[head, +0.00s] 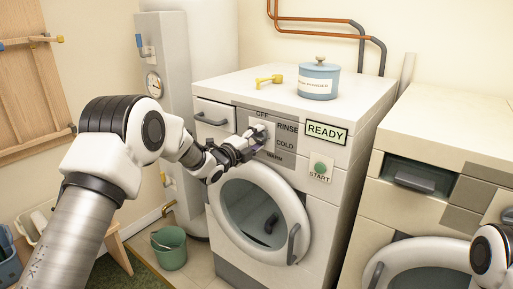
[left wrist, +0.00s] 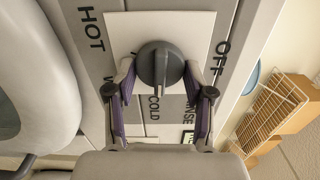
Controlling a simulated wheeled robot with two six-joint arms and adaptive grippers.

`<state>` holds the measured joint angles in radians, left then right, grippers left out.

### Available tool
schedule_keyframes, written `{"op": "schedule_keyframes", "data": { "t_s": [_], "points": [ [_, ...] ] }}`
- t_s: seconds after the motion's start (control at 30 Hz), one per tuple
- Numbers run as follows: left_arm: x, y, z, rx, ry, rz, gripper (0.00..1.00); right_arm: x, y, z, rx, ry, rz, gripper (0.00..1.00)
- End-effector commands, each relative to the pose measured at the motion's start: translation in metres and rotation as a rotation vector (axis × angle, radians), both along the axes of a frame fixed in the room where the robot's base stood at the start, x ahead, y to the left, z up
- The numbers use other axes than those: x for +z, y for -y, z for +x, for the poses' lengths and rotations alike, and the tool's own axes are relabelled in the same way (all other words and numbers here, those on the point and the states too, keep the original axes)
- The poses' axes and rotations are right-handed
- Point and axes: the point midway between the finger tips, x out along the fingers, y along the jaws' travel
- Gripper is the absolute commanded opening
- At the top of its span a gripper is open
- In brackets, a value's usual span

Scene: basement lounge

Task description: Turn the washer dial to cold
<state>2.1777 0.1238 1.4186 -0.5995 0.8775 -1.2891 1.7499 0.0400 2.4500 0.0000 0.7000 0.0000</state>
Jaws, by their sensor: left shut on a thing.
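The washer (head: 340,165) stands in the middle of the head view, its control panel facing me. Its dial (left wrist: 160,65) is a dark grey round knob with a raised grip bar on a white square plate, seen in the left wrist view. OFF, RINSE, COLD, WARM and HOT are printed around the plate. The bar runs roughly in line with COLD, but I cannot tell which end is the pointer. My left gripper (head: 250,145) is shut on the dial, a purple-padded finger on each side (left wrist: 160,95). In the head view the gripper mostly hides the dial.
A READY display (head: 326,132) and a green START button (head: 320,167) sit right of the dial. A blue lidded jar (head: 319,80) and a yellow item (head: 269,81) stand on top. A second machine (head: 440,130) is at right, a green bucket (head: 169,248) on the floor.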

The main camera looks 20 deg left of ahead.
Motion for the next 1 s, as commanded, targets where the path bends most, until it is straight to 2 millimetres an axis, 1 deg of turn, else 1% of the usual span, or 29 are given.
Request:
{"op": "schedule_keyframes", "data": {
  "t_s": [0.03, 0.2, 0.4, 0.77, 0.8, 0.83, 0.87, 1.0],
  "points": [
    [-0.0030, 0.0003, 0.0001, 0.000, 0.010, 0.023, 0.18, -0.0075, 0.0000, 0.0000, 0.000, 0.000, 0.000, 0.40],
    [-0.0019, 0.0002, 0.0000, 0.000, 0.031, 0.083, 0.18, -0.0145, 0.0000, 0.0001, 0.000, 0.000, 0.000, 0.40],
    [-0.0007, 0.0003, 0.0000, 0.000, 0.041, 0.114, 0.18, -0.0170, 0.0000, 0.0001, 0.000, 0.000, 0.000, 0.40],
    [-0.0005, 0.0004, 0.0000, -0.001, 0.041, 0.117, 0.18, -0.0168, 0.0000, 0.0001, 0.000, 0.000, 0.000, 0.40],
    [-0.0006, 0.0004, 0.0000, -0.001, 0.041, 0.117, 0.64, -0.0168, 0.0000, 0.0001, 0.000, 0.000, 0.000, 0.40],
    [-0.0006, 0.0004, 0.0000, -0.001, 0.041, 0.117, 0.74, -0.0168, 0.0000, 0.0001, 0.000, 0.000, 0.000, 0.40],
    [-0.0006, 0.0004, 0.0000, -0.001, 0.041, 0.117, 0.76, -0.0168, 0.0000, 0.0001, 0.000, 0.000, 0.000, 0.40],
    [-0.0007, 0.0003, 0.0000, -0.001, 0.041, 0.116, 0.76, -0.0168, 0.0000, 0.0000, 0.000, 0.000, 0.000, 0.40]
  ]
}}
